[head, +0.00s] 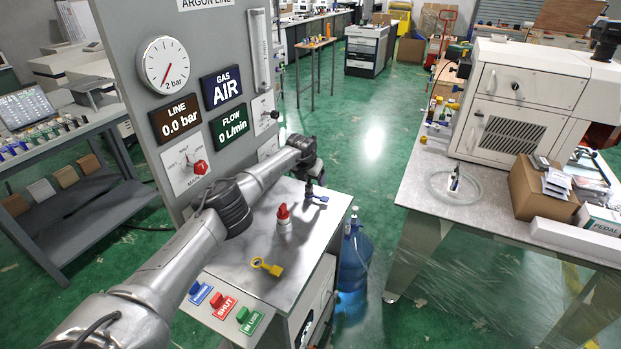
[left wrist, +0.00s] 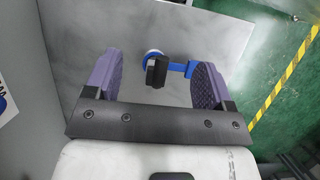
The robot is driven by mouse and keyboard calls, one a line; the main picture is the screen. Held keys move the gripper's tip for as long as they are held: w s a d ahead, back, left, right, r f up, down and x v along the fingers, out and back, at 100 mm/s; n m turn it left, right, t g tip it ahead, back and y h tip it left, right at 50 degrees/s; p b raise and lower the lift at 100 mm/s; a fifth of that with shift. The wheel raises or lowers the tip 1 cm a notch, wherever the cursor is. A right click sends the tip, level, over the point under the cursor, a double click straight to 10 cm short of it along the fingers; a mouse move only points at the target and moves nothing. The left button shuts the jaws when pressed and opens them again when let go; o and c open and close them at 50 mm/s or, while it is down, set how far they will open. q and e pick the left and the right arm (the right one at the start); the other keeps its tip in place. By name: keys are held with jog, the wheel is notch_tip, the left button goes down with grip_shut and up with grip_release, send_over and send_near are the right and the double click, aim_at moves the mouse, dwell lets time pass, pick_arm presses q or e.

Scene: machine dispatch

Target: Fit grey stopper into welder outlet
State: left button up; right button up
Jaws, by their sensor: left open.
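My left gripper (head: 314,178) is over the far end of the grey bench top (head: 238,262), open and pointing down. In the left wrist view its two purple-padded fingers (left wrist: 153,82) stand wide apart. Between them, apart from both pads, is a dark grey block-shaped piece (left wrist: 157,71) beside a round white-and-blue fitting. A blue tag (left wrist: 180,68) reaches from it towards the right finger. The blue tag also shows in the head view (head: 320,198). I cannot tell whether the dark piece is the grey stopper. No outlet is clearly identifiable as the welder's. My right gripper is out of view.
A red-topped white fitting (head: 284,222) and a yellow ring-ended tag (head: 267,267) are on the bench. The gauge panel (head: 130,30) rises along its left side. A blue bottle (head: 355,255) stands beside the bench. Green floor separates it from the right table (head: 415,205).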

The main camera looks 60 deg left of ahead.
pick_arm(q)
jog(key=shift+r+p, duration=0.55)
jog(key=shift+r, duration=0.25)
dwell(0.4)
